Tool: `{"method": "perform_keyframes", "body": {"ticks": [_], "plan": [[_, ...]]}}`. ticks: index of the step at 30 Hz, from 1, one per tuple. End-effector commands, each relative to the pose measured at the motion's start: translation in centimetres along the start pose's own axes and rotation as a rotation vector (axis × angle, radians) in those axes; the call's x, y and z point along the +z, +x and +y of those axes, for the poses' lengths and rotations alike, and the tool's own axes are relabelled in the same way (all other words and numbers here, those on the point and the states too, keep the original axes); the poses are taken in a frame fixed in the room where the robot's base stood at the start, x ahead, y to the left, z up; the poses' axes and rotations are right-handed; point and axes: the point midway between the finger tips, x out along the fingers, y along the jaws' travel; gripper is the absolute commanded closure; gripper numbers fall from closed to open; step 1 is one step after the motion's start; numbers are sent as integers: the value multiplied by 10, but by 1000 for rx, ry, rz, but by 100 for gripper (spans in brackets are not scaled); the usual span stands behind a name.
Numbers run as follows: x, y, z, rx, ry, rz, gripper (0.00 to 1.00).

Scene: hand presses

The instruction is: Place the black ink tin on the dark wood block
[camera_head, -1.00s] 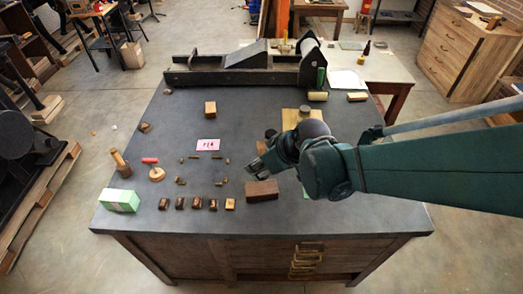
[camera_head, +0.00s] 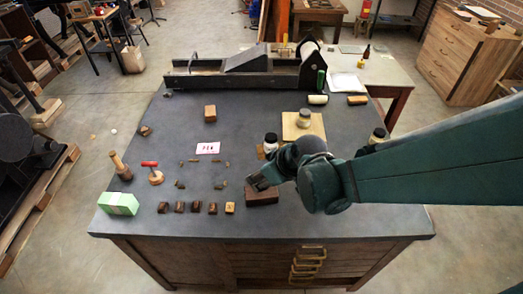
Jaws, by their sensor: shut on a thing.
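The dark wood block (camera_head: 263,198) lies on the grey bench top, right of the row of small blocks. My gripper (camera_head: 256,183) is directly above the block's upper left part, with its fingertips close to or at its top face. It is shut on a small dark thing that is largely hidden by the fingers and looks to be the black ink tin. Whether that thing touches the block cannot be told from this view.
A dark-lidded jar (camera_head: 271,143) stands just behind my gripper. Small blocks, a pink card (camera_head: 208,148) and a green stack (camera_head: 119,202) lie to the left.

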Motion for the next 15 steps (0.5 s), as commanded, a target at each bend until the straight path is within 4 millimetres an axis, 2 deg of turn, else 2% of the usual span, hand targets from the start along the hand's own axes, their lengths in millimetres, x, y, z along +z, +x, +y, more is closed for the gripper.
{"method": "perform_keyframes", "body": {"ticks": [9, 15], "plan": [[14, 23, 0, 0, 0, 0, 84], [18, 29, 0, 0, 0, 0, 84]]}}
